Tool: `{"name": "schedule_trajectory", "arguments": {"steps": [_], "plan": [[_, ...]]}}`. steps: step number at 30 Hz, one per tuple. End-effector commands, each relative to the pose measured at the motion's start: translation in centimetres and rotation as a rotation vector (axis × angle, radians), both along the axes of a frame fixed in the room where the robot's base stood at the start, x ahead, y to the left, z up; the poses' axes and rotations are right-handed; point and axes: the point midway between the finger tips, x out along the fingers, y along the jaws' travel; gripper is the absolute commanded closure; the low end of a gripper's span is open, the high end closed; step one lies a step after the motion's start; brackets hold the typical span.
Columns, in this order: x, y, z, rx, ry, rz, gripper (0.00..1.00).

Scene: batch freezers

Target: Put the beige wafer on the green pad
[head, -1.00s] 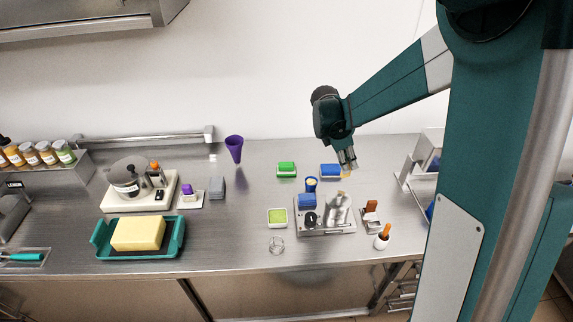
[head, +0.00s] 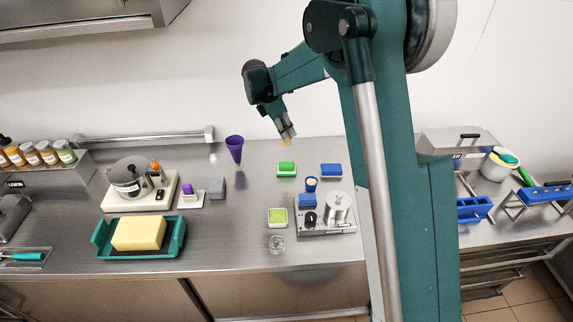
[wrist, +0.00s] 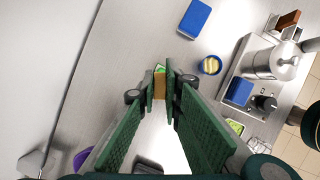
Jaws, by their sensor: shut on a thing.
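My gripper (head: 288,136) is shut on the beige wafer (head: 286,143) and holds it in the air above the back of the steel counter. In the wrist view the wafer (wrist: 159,86) is a tan block between the fingertips of my gripper (wrist: 160,92). The green pad (head: 286,168), with a pale edge, lies on the counter below the wafer in the head view, clear of it. In the wrist view only a little of the green pad (wrist: 160,68) shows past the wafer; my fingers hide the rest.
A blue pad (head: 331,169) lies right of the green one. A blue cup (head: 311,184) with pale yellow contents stands in front, near a steel machine (head: 325,225). A lime-green square dish (head: 278,217) is nearer the front. A purple funnel (head: 235,146) stands left.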

Motion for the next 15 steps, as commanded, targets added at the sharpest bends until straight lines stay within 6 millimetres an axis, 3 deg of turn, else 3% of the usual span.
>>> {"name": "schedule_trajectory", "arguments": {"steps": [10, 15], "plan": [[0.0, 0.0, -0.1, 0.000, 0.000, 0.000, 0.98], [0.0, 0.0, -1.4, 0.000, 0.000, 0.000, 0.98]]}}
